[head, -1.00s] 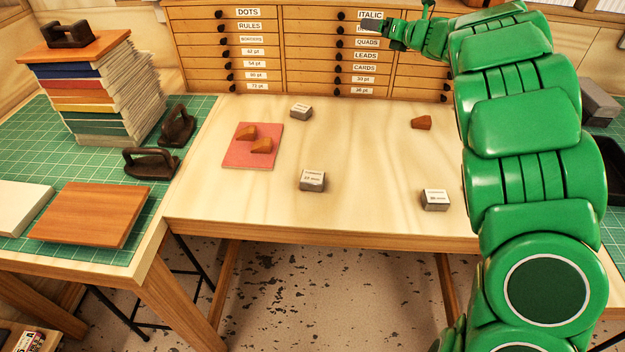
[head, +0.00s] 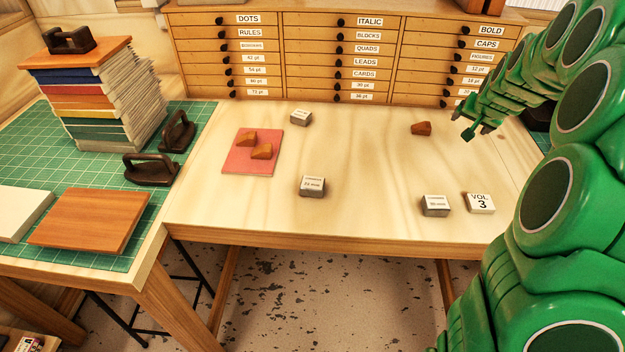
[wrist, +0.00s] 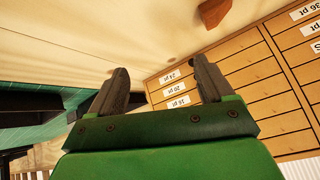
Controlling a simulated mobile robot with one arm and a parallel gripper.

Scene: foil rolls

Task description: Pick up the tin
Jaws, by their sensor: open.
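No thing in view is clearly marked as a tin. Several small grey boxes with pale labelled tops stand on the wooden table: one at the back (head: 301,118), one in the middle (head: 312,187), and one at the front right (head: 436,206). I cannot tell which of these is the tin. My gripper (head: 476,134) is above the table's back right, apart from all the boxes. In the wrist view its jaws (wrist: 163,86) are open with nothing between them.
A reddish-brown wedge (head: 421,129) lies left of my gripper. Two more wedges lie on a red pad (head: 240,163). The labelled drawer cabinet (head: 340,60) stands behind the table. Books (head: 95,105) and dark iron-like weights (head: 150,169) are at left. The table's centre is mostly clear.

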